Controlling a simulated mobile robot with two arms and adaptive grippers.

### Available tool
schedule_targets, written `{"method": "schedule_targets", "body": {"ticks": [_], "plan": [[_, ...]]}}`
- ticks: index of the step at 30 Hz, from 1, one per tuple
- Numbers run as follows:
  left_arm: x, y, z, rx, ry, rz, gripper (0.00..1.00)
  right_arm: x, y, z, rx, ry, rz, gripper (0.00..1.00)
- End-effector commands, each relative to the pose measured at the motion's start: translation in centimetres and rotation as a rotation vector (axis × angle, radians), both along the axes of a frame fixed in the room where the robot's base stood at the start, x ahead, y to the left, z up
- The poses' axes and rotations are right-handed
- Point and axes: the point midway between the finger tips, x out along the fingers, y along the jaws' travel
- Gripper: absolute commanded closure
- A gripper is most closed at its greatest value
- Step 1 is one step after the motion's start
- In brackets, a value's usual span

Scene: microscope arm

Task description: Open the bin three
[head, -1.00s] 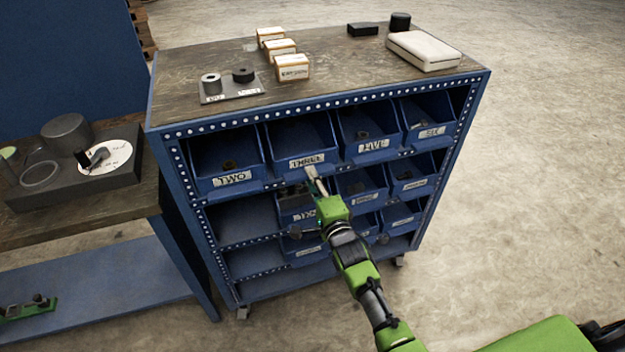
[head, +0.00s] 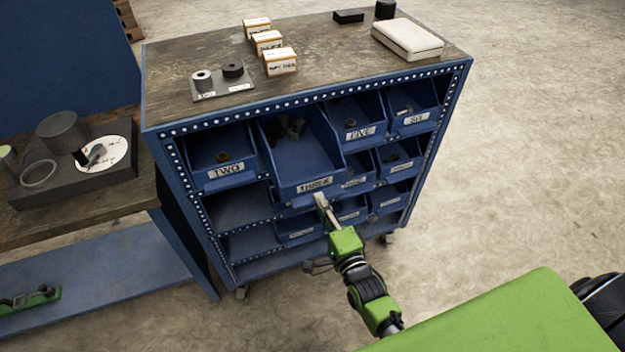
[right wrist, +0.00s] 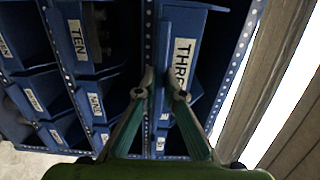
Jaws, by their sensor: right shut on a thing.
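The bin three (head: 304,166) is a blue bin with a white "THREE" label in the top row of the blue cabinet. It is pulled out toward me, well past its neighbours, and dark parts show inside at its back. My right gripper (head: 321,201) is at the bin's front lower edge, just under the label, and is shut on the bin. In the right wrist view, the gripper's fingers (right wrist: 163,84) meet at the front of the bin beside the sideways label (right wrist: 182,64). My left gripper is not in view.
Bin two (head: 222,170) is left of bin three, and bins five (head: 359,131) and six (head: 414,119) are right of it. Lower rows hold more bins. Small boxes (head: 281,62) and a white case (head: 407,41) stand on the cabinet top. A workbench (head: 100,205) stands at left.

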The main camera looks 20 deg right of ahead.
Motion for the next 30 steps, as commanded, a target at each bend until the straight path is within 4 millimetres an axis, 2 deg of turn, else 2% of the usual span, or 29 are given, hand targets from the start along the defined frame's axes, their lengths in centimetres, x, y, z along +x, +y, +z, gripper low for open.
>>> {"method": "schedule_targets", "body": {"ticks": [3, 6, 18, 19, 21, 30], "plan": [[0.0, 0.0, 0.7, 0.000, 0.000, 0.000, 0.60, -1.7, -0.1, 0.0, -0.001, 0.003, 0.001, 1.00], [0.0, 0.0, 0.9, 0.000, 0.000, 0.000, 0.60, -2.5, -0.1, 0.0, -0.002, 0.002, 0.001, 1.00], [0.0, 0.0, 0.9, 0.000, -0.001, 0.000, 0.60, -2.8, -0.1, -0.1, 0.000, 0.001, 0.001, 1.00], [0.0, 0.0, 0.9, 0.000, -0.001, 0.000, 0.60, -2.8, -0.1, -0.1, 0.000, 0.001, 0.001, 0.88], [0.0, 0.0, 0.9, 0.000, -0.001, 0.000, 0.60, -2.8, -0.1, -0.1, 0.000, 0.001, 0.001, 0.74], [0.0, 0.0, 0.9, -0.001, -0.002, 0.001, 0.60, -2.8, -0.1, 0.0, 0.000, 0.000, 0.001, 0.74]]}}
